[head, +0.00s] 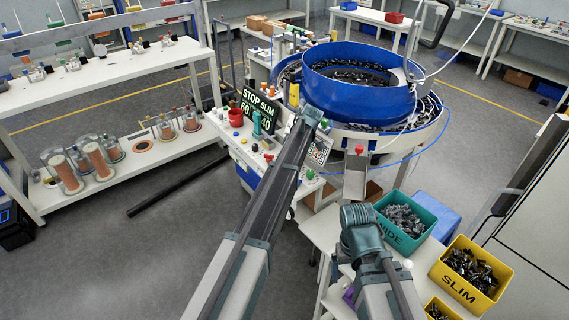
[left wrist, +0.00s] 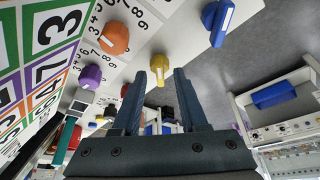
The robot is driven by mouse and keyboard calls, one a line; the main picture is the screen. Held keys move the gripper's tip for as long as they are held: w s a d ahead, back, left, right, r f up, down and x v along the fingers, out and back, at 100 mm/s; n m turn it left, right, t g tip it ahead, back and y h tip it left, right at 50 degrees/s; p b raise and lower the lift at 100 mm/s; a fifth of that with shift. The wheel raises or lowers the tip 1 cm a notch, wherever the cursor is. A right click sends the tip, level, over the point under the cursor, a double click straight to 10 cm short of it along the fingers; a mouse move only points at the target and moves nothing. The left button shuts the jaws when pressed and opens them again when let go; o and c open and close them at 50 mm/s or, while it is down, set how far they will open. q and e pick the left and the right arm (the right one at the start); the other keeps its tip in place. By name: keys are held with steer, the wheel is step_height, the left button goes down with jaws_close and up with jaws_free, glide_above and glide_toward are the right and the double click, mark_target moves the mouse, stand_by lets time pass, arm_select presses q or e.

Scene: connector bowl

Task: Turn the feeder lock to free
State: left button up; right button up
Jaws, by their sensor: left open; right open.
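In the left wrist view my left gripper (left wrist: 161,76) is open, with a yellow knob (left wrist: 158,65) showing between and beyond its fingertips. A blue knob with a white stripe (left wrist: 217,22) is on the same white panel, up and to the right. An orange knob (left wrist: 114,37) and a purple knob (left wrist: 90,75) are to the left. I cannot tell from any label which one is the feeder lock. In the head view my left arm reaches the control console, and its gripper (head: 311,113) is seen from behind. My right gripper (head: 361,218) is open, beside the teal bin.
A blue bowl feeder (head: 360,92) stands behind the console. A teal bin (head: 420,222) and a yellow SLIM bin (head: 462,290) stand at right.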

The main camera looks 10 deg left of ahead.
arm_select(q)
steer(key=shift+r, duration=0.1)
steer(key=p+v, duration=1.2)
steer(key=v, duration=0.1)
steer(key=shift+d+r+p, duration=0.2)
steer(key=shift+r+p, duration=0.1)
steer(key=shift+p, duration=0.05)
steer(key=s+d+f+m+h+b, duration=0.1)
steer(key=s+d+m, duration=0.2)
steer(key=s+m, duration=0.4)
steer(key=s+d+f+m+h, duration=0.1)
steer(key=s+d+m, duration=0.3)
steer(key=s, duration=1.4)
steer(key=s+d+f+m+h+b, duration=0.1)
steer(key=s+d+f+m, duration=0.1)
steer(key=s+m, duration=1)
steer(key=shift+s+d+f+b, duration=0.15)
steer(key=shift+s+d+b, duration=0.25)
steer(key=shift+d, duration=0.25)
